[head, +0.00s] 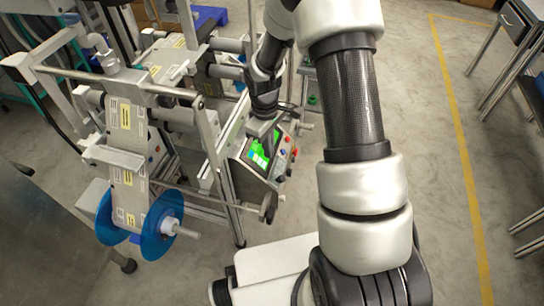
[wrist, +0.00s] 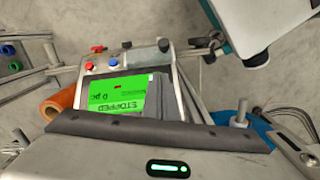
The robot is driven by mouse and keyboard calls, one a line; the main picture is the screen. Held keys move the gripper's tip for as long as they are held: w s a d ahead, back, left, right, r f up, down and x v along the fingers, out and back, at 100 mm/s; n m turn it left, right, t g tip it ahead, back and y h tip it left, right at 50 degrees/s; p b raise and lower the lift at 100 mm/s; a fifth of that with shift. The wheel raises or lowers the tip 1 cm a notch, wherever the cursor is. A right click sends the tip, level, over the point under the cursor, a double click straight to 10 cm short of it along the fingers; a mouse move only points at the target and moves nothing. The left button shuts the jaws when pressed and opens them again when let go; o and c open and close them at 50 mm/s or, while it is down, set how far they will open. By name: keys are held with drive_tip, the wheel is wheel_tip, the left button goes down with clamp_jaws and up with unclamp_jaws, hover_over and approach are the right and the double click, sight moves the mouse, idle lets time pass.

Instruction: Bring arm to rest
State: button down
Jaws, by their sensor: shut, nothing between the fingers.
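My arm reaches down and forward from the top of the head view. My gripper (head: 268,146) is shut and empty, pointing down in front of the control panel's green screen (head: 258,162). It covers part of the screen; I cannot tell whether it touches it. In the wrist view my shut grey fingers (wrist: 158,96) stand over the right part of the screen (wrist: 115,97), which reads "STOPPED" and "0 pc" upside down.
The labelling machine frame (head: 165,90) stands close around my gripper on the left. A blue film reel (head: 158,225) hangs at its lower front. A metal table (head: 515,25) stands at the far right. The floor (head: 435,150) between is clear, with a yellow line (head: 457,130).

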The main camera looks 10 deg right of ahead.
wheel_tip(320, 180, up, 5)
drive_tip(key=shift+w+a+r+p, duration=0.1)
drive_tip(key=shift+a+p, duration=0.05)
drive_tip(key=shift+p, duration=0.3)
drive_tip(key=s+d+r+m+t, duration=0.15)
drive_tip(key=s+r, duration=0.25)
drive_tip(key=r, duration=0.6)
drive_tip(key=s+r+m+t, duration=0.1)
drive_tip(key=s+r+m, duration=0.2)
drive_tip(key=r, duration=0.7)
drive_tip(key=s+r+m+t, duration=0.4)
drive_tip(key=s+r, duration=0.5)
drive_tip(key=s, duration=0.5)
wheel_tip(320, 180, up, 21)
drive_tip(key=p, duration=2.1)
drive_tip(key=shift+r+p, duration=0.2)
drive_tip(key=shift+p, duration=0.1)
drive_tip(key=shift+w+a+g, duration=0.1)
drive_tip(key=shift+g, duration=0.15)
